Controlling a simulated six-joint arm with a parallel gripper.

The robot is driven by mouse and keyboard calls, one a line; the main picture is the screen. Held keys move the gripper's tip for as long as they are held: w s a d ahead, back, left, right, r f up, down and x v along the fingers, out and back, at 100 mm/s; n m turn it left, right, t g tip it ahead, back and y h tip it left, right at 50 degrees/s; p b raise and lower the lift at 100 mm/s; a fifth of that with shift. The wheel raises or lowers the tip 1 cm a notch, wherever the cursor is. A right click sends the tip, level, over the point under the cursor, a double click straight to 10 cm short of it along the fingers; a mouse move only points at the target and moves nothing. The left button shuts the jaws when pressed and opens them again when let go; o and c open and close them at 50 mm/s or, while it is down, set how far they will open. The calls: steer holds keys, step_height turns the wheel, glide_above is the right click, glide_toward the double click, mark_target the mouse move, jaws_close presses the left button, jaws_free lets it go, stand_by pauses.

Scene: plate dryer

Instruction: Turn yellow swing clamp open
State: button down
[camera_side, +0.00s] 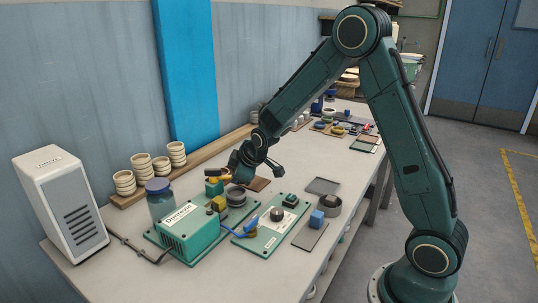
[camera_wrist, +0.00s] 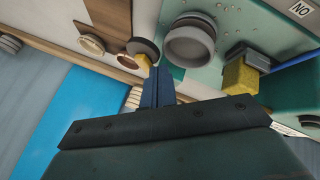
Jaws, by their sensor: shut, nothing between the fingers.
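The yellow swing clamp (camera_side: 217,178) shows in the side view as a small yellow arm on a teal post, at the back of the green dryer board. In the wrist view a yellow piece (camera_wrist: 143,61) with a dark round end sits right by my fingertips. My gripper (camera_side: 232,175) is at the clamp, on its right side in the side view. In the wrist view my gripper (camera_wrist: 160,72) has its blue-grey fingers together with nothing between them. I cannot tell whether the fingers touch the clamp. Part of the clamp is hidden behind the fingers.
A round grey cup (camera_wrist: 195,42) stands close to my fingers on the board. A yellow block (camera_wrist: 240,74) is beyond it. The teal dryer box (camera_side: 188,232) and a blue jar (camera_side: 160,199) stand to the left. Stacked cups (camera_side: 142,166) line the wall shelf.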

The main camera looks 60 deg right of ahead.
steer(key=shift+d+n, duration=0.25)
steer(key=shift+n, duration=0.05)
steer(key=shift+w+d+n+y, duration=0.2)
steer(key=shift+d+n+y, duration=0.35)
steer(key=shift+n+y, duration=0.05)
steer(key=d+n+y, duration=0.1)
steer(key=w+d+n+y, duration=0.1)
steer(key=n, duration=0.1)
steer(key=n+y, duration=0.1)
steer(key=w+d+n+y, duration=0.1)
steer(key=n, duration=0.1)
steer(key=w+n+g, duration=0.1)
steer(key=shift+w+d+n+y, duration=0.2)
steer(key=shift+d+n+y, duration=0.2)
steer(key=shift+w+d, duration=0.1)
steer(key=shift+w, duration=0.3)
